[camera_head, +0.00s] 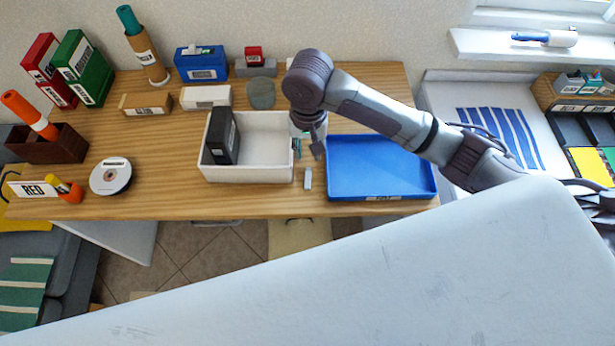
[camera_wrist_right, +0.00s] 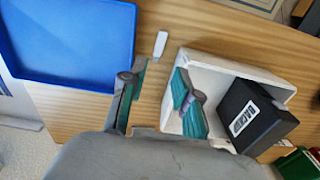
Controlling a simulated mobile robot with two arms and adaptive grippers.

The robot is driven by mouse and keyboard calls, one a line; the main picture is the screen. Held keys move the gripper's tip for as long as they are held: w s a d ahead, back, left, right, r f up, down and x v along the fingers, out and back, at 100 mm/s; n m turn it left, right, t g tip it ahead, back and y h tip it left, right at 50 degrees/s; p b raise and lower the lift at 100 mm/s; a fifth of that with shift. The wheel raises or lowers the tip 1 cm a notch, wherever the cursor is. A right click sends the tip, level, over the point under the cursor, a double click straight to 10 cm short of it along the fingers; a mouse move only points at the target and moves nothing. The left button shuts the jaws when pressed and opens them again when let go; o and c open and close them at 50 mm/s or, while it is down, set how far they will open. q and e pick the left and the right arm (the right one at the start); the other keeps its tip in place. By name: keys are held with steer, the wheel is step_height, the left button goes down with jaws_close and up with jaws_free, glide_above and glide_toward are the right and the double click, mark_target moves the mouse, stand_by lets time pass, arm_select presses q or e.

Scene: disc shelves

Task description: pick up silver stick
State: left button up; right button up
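The silver stick (camera_head: 308,179) is a small, pale, short bar lying on the wooden table between the white box and the blue tray. In the right wrist view the stick (camera_wrist_right: 160,44) lies beyond my fingertips, roughly in line with the gap between them. My right gripper (camera_head: 308,148) points down just behind the stick in the head view. In the right wrist view the gripper (camera_wrist_right: 157,84) is open, with teal-padded fingers apart and only bare table between them. My left gripper is not in view.
The white box (camera_head: 250,172), holding a black box (camera_head: 222,136), stands left of the stick. The blue tray (camera_head: 381,168) lies close on its right. A disc spindle (camera_head: 111,176) stands farther left.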

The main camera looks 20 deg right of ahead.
glide_above(308, 181)
step_height(308, 181, down, 8)
steer(key=shift+r+p, duration=0.1)
steer(key=shift+p, duration=0.25)
steer(key=shift+f+p, duration=0.65)
steer(key=shift+f, duration=2.05)
steer(key=c, duration=0.5)
